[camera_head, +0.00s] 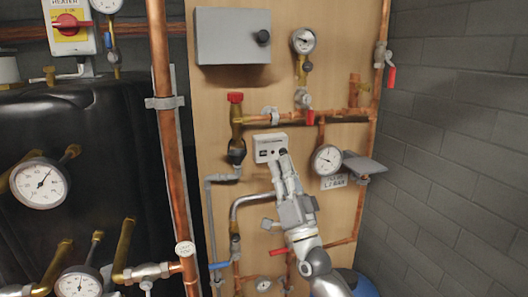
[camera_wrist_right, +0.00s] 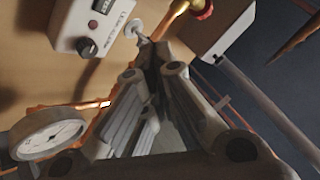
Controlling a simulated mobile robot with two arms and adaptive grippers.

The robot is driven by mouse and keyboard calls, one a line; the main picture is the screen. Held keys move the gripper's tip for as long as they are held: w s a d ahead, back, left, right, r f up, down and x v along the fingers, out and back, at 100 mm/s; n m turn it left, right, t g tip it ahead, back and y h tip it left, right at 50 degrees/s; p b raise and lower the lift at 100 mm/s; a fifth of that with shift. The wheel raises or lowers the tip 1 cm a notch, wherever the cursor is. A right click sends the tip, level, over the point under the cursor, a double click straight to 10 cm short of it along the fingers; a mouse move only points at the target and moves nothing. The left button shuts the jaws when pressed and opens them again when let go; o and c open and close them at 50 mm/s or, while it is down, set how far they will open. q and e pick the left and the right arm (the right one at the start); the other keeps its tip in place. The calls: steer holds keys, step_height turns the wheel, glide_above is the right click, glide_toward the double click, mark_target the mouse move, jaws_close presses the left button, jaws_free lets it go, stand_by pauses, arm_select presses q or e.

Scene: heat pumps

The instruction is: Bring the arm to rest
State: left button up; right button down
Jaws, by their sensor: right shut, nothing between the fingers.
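My right gripper (camera_head: 283,158) is in the middle of the head view, reaching up from the lower right. Its fingers are shut with nothing between them. The fingertips are at the lower right part of a small white control box (camera_head: 269,146) on the wooden board; I cannot tell whether they touch it. In the right wrist view the shut fingers (camera_wrist_right: 150,62) point toward the board, and the white box (camera_wrist_right: 92,22) with its dark knob lies to their upper left. My left gripper is not in view.
A round gauge (camera_head: 326,160) is just right of the gripper, and also shows in the right wrist view (camera_wrist_right: 50,135). Copper pipes (camera_head: 172,150) and valves surround the arm. A grey box (camera_head: 233,36) hangs above. A brick wall (camera_head: 455,130) bounds the right side.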

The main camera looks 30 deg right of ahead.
stand_by(0.4)
steer(key=a+f+n+g+y, duration=0.65)
steer(key=a+f, duration=0.45)
steer(key=f, duration=0.3)
steer(key=s+a+f+n+g, duration=0.1)
steer(key=s+a+f+g, duration=0.2)
steer(key=f, duration=0.4)
steer(key=s+a+f+n+g, duration=0.2)
steer(key=s+a+f+g, duration=0.15)
steer(key=f, duration=0.35)
steer(key=s+f+g+h, duration=0.1)
steer(key=s+f+g, duration=0.35)
steer(key=s, duration=0.35)
steer(key=s+f+n+g+h, duration=0.1)
steer(key=s+f+g, duration=0.2)
steer(key=s+f, duration=0.35)
steer(key=s+f+g+h, duration=0.1)
steer(key=s+f+g, duration=0.2)
steer(key=s, duration=0.7)
step_height(320, 180, down, 29)
steer(key=s+g+b, duration=0.1)
steer(key=s+b, duration=0.1)
steer(key=b, duration=0.1)
steer(key=s+d+f+g+b, duration=0.1)
steer(key=s+d+f, duration=0.2)
steer(key=s+f, duration=1.2)
step_height(320, 180, down, 2)
steer(key=shift+s+f+n, duration=0.1)
steer(key=shift+s+n, duration=0.2)
steer(key=shift+n, duration=0.05)
